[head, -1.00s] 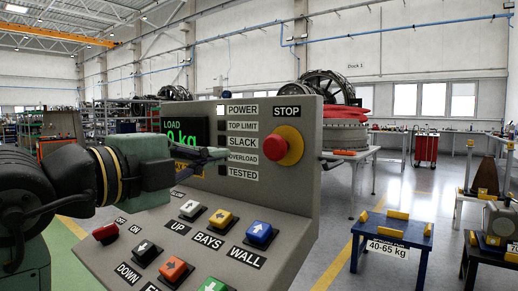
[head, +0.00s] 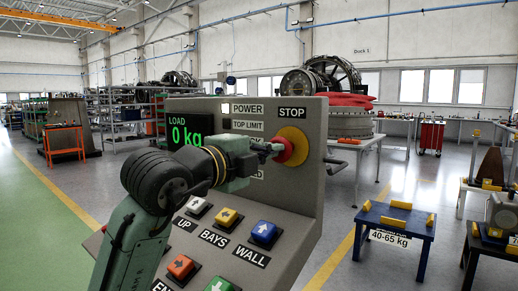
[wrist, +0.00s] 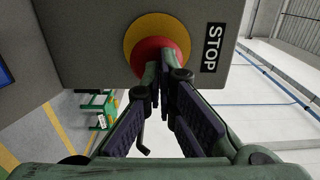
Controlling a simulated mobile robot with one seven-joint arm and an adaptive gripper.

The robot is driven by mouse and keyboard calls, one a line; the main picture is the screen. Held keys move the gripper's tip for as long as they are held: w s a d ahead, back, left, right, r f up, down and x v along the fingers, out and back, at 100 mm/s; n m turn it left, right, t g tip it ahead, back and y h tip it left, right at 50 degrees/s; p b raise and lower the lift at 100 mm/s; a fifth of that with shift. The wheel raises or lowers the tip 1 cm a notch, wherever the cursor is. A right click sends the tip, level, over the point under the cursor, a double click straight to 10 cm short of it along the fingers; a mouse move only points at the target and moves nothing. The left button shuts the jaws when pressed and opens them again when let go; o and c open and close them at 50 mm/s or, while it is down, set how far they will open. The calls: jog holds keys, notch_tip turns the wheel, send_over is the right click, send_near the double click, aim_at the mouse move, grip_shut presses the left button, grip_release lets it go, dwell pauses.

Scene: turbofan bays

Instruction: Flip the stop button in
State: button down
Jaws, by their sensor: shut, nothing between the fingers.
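The stop button (head: 285,149) is a red mushroom head on a yellow round base (head: 295,140), below the STOP label on the upright face of the grey control panel (head: 309,185). My gripper (head: 274,146) is shut and empty, with its tips at the left side of the red head in the head view. In the wrist view the shut fingertips (wrist: 165,68) overlap the lower edge of the red button (wrist: 154,55), which partly hides behind them. They look to be touching or very near it; I cannot tell which. Whether the button is pushed in is unclear.
The sloped lower panel holds several push buttons, among them a blue WALL button (head: 263,232) and a yellow BAYS button (head: 228,216). A load display (head: 188,133) is on the left, partly hidden by my arm. A blue stand (head: 394,227) is at the right.

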jog(key=shift+d, duration=0.1)
jog(key=shift+x, duration=0.85)
